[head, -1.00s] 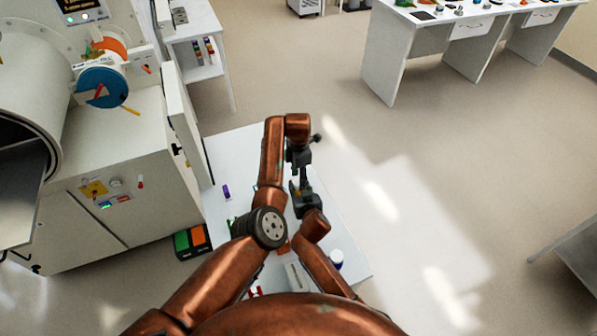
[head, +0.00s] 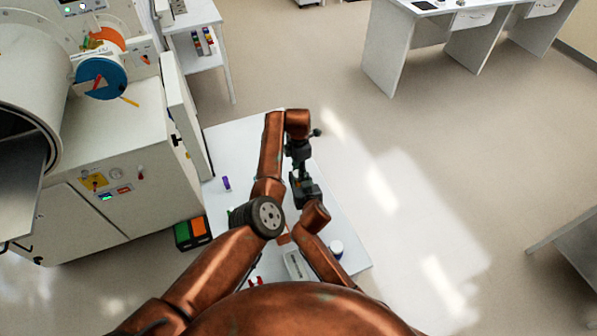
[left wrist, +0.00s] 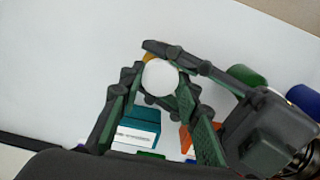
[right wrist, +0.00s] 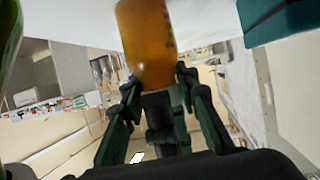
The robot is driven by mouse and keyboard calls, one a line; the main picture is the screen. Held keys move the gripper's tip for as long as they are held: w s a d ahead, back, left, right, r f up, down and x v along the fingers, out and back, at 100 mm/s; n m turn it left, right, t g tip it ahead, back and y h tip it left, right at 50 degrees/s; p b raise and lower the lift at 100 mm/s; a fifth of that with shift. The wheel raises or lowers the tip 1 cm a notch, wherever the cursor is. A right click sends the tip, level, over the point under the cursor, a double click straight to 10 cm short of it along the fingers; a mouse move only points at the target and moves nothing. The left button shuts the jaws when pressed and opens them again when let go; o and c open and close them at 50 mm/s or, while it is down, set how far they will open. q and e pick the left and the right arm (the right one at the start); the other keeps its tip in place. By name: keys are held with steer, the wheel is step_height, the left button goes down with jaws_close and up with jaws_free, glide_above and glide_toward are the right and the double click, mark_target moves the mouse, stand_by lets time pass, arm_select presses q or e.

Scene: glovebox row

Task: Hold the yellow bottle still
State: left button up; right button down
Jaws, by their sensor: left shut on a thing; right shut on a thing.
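The yellow bottle (right wrist: 148,45) shows as an amber body between the fingers of my right gripper (right wrist: 160,92) in the right wrist view. My right gripper is shut on it. In the left wrist view the bottle's round white cap (left wrist: 160,77) faces the camera, with a little amber (left wrist: 149,57) beside it. My left gripper (left wrist: 157,92) is shut on the cap from above, its fingers on either side. In the head view my left gripper (head: 299,165) and right gripper (head: 306,190) meet over the table, and the bottle is mostly hidden there.
The white table (head: 240,150) carries a purple vial (head: 226,183) and a white-capped container (head: 336,248). A teal box (left wrist: 138,128), a green cylinder (left wrist: 247,75) and a blue cylinder (left wrist: 303,100) lie near the grippers.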

arm_select(q)
steer(key=shift+c, duration=0.7)
arm_select(e)
steer(key=shift+s+d+f, duration=0.1)
steer(key=shift+f, duration=0.25)
arm_select(q)
steer(key=o, duration=1.2)
steer(key=shift+r, duration=2.25)
arm_select(e)
steer(key=c, duration=1.8)
jaws_free()
steer(key=o, duration=0.4)
steer(key=shift+r, duration=0.2)
